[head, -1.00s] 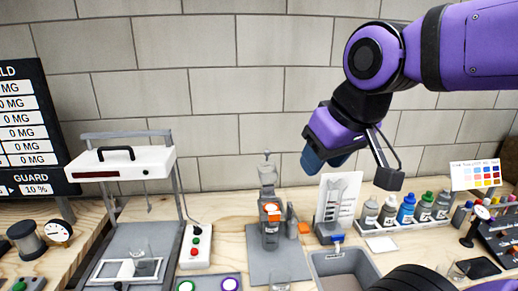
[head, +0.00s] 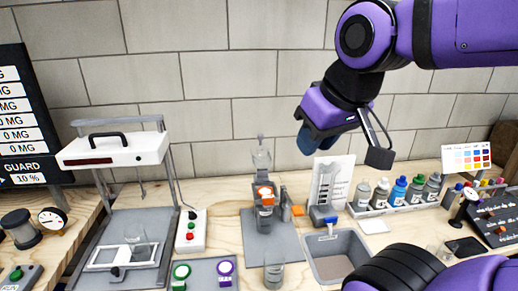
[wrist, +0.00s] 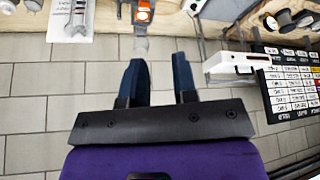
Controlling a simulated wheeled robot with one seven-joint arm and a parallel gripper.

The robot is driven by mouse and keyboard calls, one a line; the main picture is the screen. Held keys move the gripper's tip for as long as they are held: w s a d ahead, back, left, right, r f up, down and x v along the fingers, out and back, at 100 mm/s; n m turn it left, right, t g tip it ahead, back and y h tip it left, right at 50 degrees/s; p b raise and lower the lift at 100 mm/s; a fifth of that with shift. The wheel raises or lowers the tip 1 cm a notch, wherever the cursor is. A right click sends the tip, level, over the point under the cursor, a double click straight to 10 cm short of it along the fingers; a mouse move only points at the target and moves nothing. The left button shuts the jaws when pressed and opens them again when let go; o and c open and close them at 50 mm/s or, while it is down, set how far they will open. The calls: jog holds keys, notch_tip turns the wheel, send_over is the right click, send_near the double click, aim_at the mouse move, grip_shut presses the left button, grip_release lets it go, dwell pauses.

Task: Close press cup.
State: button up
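A small press (head: 264,203) with a grey body and an orange and white band stands on a grey base plate (head: 268,238) at centre. A clear cup-like top (head: 262,160) rises above the band. Whether the cup is open or closed is too small to tell. My gripper (head: 311,138) is above and to the right of the press in the head view, apart from it. In the wrist view its two dark blue fingers (wrist: 160,78) are spread with nothing between them. The press's orange part (wrist: 144,12) shows beyond them at the top edge.
A clear glass (head: 273,276) stands before the press. A grey bin (head: 337,258) and a row of bottles (head: 398,195) are to the right. A white-topped frame (head: 115,150) and a button box (head: 190,233) are left. A tiled wall is behind.

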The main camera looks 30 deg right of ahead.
jog(key=w+r+m, duration=0.1)
jog(key=w+r, duration=0.1)
jog(key=w, duration=0.2)
jog(key=w+d+r+m+g, duration=0.1)
jog(key=w+r+m, duration=0.1)
jog(key=w, duration=0.2)
jog(key=w+d+r+m+g, duration=0.1)
jog(key=w+r, duration=0.1)
jog(key=w, duration=0.1)
jog(key=shift+w+d+r+m, duration=0.1)
jog(key=shift+w+r+m, duration=0.25)
jog(key=shift+w+m, duration=0.05)
grip_shut()
jog(key=w+d+f+m+g, duration=0.1)
jog(key=w+d+m, duration=0.2)
jog(key=w, duration=0.6)
jog(key=w+d+m+g, duration=0.2)
jog(key=w+m, duration=0.1)
jog(key=w, duration=0.5)
jog(key=w+d+f+m+g, duration=0.1)
jog(key=w+d+m, duration=0.25)
jog(key=w, duration=0.55)
jog(key=w+d+f+m+g, duration=0.35)
jog(key=w+f+m, duration=0.25)
jog(key=w+f, duration=0.45)
jog(key=s+x, duration=0.1)
jog(key=x, duration=1)
jog(key=shift+s+a, duration=0.3)
jog(key=shift+s, duration=0.25)
